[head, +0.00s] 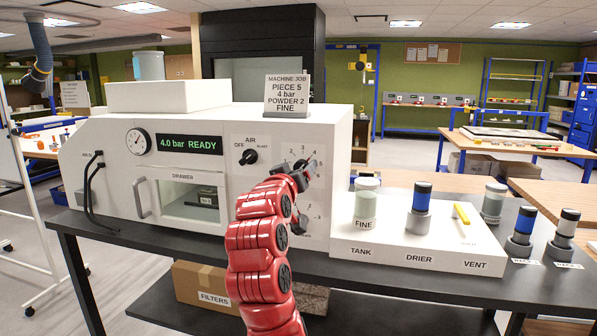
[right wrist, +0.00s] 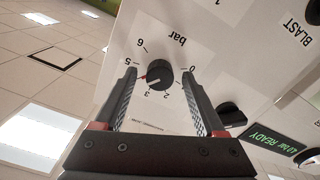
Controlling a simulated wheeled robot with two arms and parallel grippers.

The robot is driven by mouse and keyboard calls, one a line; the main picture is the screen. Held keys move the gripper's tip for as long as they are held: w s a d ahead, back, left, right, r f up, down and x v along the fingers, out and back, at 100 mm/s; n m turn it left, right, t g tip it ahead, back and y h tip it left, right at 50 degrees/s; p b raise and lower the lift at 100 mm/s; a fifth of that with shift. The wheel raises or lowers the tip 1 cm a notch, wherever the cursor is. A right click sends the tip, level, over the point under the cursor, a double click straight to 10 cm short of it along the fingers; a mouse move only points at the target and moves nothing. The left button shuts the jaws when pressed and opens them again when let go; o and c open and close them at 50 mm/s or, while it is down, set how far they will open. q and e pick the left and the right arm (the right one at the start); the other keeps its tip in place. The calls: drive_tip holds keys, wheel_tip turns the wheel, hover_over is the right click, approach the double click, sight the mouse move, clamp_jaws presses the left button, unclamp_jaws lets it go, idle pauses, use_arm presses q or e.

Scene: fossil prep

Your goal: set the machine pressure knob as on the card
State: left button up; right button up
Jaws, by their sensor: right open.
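The machine (head: 215,125) is a white cabinet, and its display (head: 188,144) reads "4.0 bar READY". The card (head: 288,93) on top reads piece 5, 4 bar, powder 2, fine. The black pressure knob (right wrist: 160,76) sits on the front panel under "bar". Its white line points between the 3 and the 5, towards a small red mark. My right gripper (right wrist: 158,88) is open, with one finger on each side of the knob; I cannot tell whether they touch it. In the head view the right gripper (head: 302,174) partly hides the dial. My left gripper is not in view.
The air knob (head: 248,157) is left of the pressure dial and points to the right. A lower dial (head: 308,214) is partly hidden by my right arm. A white tray (head: 415,245) with a jar and blue-banded cylinder stands at right. Other containers (head: 493,203) stand beyond.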

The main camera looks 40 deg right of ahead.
drive_tip(key=b+v, duration=0.1)
drive_tip(key=v, duration=1.6)
